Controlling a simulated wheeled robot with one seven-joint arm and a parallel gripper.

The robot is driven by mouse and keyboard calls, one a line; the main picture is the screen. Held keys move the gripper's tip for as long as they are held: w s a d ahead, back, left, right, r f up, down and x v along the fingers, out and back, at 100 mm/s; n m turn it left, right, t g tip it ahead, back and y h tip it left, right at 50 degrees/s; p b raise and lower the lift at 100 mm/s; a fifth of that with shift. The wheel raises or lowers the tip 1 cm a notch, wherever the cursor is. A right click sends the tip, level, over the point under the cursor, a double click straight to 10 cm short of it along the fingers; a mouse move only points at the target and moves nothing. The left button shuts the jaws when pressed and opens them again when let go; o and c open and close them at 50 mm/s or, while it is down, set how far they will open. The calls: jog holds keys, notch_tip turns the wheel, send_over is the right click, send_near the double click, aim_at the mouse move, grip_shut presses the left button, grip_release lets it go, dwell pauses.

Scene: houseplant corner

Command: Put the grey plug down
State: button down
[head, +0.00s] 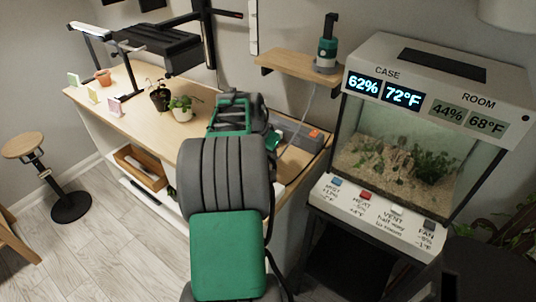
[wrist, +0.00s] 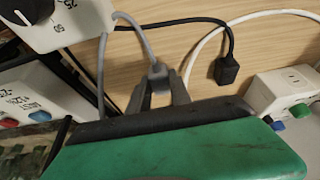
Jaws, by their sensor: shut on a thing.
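The grey plug (wrist: 158,72) shows in the wrist view, with its grey cable running up and left from it. My gripper (wrist: 159,88) is shut on the plug, with one dark finger on each side of it. Pale wood lies behind the plug; I cannot tell whether the plug touches it. In the head view my arm hides the plug and the fingertips.
A black plug (wrist: 226,70) on a black cable lies right of the grey plug. A white socket block (wrist: 283,88) stands farther right, and a white dial box (wrist: 62,22) at upper left. In the head view, potted plants (head: 182,108) stand on the wooden bench (head: 140,112), beside the glass case (head: 410,150).

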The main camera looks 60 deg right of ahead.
jog(key=shift+f, duration=0.1)
jog(key=shift+f+b, duration=0.4)
jog(key=c, duration=1.2)
grip_release()
jog(key=s+p+v, duration=0.1)
jog(key=v, duration=1.2)
jog(key=w+a+f+n+t, duration=0.15)
jog(key=w+a+n, duration=0.45)
jog(key=w+a, duration=0.6)
jog(key=s+a+f+n+y, duration=0.1)
jog(key=a+n, duration=0.3)
jog(key=a, duration=0.6)
jog(key=s+a+f+n+t+y, duration=0.1)
jog(key=a+n, duration=0.4)
jog(key=a, duration=0.6)
jog(key=s+a+f+n+y, duration=0.2)
jog(key=a+f+n, duration=0.3)
jog(key=a, duration=0.6)
jog(key=shift+y, duration=0.3)
